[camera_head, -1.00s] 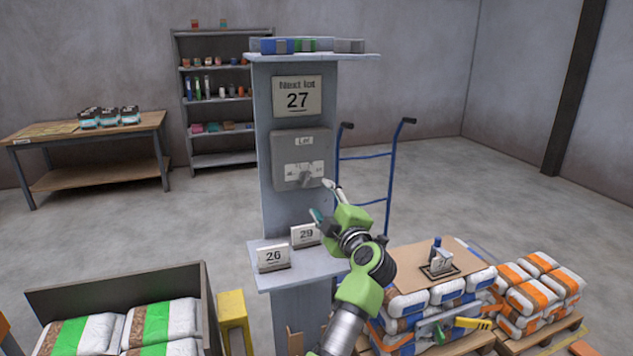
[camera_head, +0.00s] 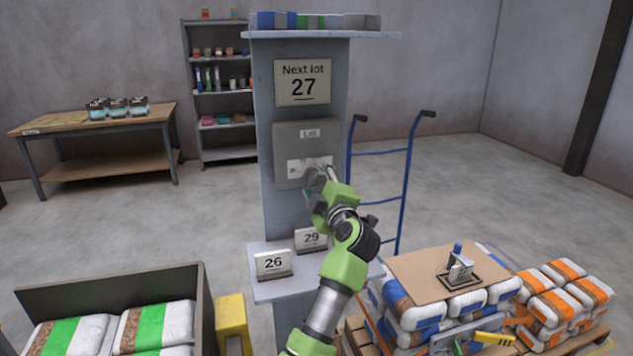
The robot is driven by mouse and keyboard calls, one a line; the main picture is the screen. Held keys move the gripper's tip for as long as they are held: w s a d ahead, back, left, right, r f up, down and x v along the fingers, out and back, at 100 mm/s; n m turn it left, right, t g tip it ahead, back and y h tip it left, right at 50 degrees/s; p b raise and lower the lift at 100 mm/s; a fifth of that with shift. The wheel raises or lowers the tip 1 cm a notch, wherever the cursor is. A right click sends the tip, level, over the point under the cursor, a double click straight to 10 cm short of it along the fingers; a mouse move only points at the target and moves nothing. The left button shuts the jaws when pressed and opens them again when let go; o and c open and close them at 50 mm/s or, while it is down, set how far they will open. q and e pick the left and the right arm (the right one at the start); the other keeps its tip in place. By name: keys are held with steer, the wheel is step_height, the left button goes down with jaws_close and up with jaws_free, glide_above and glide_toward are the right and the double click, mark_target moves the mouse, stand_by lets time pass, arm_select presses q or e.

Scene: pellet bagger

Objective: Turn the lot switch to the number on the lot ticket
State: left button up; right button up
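The lot ticket (camera_head: 303,83) on the grey post reads "Next lot 27". Below it is the grey lot switch box (camera_head: 293,134), labelled "Lot". Its pale dial plate (camera_head: 296,167) shows partly; the marks are too small to read, and my gripper largely hides the knob.
Cards reading 26 (camera_head: 273,263) and 29 (camera_head: 311,239) stand on the post's lower shelf (camera_head: 290,290). A blue hand truck (camera_head: 408,185) stands behind right. Stacked bags with a cardboard sheet (camera_head: 420,272) are front right, a bag bin (camera_head: 110,285) front left.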

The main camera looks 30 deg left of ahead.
arm_select(q)
steer(key=c, duration=1)
steer(key=shift+o, duration=0.2)
steer(key=n+p, duration=0.1)
steer(key=n, duration=0.3)
steer(key=shift+d+r, duration=0.1)
steer(key=shift+r, duration=0.05)
steer(key=shift+r+n, duration=0.2)
steer(key=shift+n, duration=2.2)
arm_select(e)
steer(key=shift+w+a+r, duration=0.2)
steer(key=shift+w+r, duration=0.35)
steer(key=shift+r, duration=0.2)
